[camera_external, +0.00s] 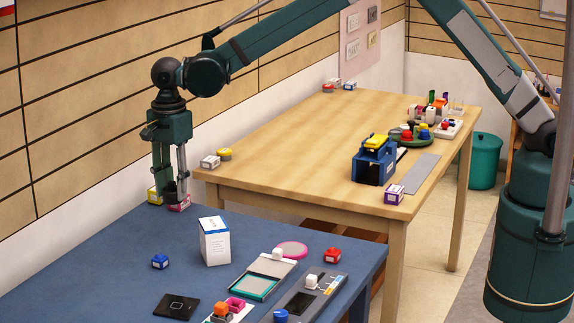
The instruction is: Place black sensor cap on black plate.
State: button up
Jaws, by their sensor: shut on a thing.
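My gripper (171,192) points straight down over the far left part of the blue table (120,250). It is shut on a small dark thing between its fingertips, which looks like the black sensor cap (170,190). Its outline is hard to tell from the dark fingers. It is just above or beside a magenta box and a yellow box; I cannot tell whether they touch. The black plate (176,306), a flat dark square with a thin light outline on it, lies at the near edge of view, well in front of my gripper.
A white carton (215,241) stands right of the direct stretch between gripper and plate. A small blue box (160,261) lies between them. The yellow box (153,195) and magenta box (180,204) flank the fingertips. Trays and a pink disc (291,249) occupy the right.

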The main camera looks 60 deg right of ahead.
jog(key=s+a+n, duration=0.2)
jog(key=s+a, duration=0.3)
jog(key=a, duration=0.3)
jog(key=s+a+n, duration=0.1)
jog(key=s+a, duration=0.3)
jog(key=a, duration=0.5)
jog(key=r+n, duration=0.1)
jog(key=n, duration=0.2)
send_over(177, 304)
jog(key=shift+a+p, duration=0.1)
jog(key=shift+p, duration=0.3)
jog(key=shift+f+b, duration=0.3)
jog(key=shift+f, duration=2.75)
jog(key=shift+f, duration=1.9)
jog(key=shift+f+b, duration=0.2)
jog(key=shift+b, duration=0.1)
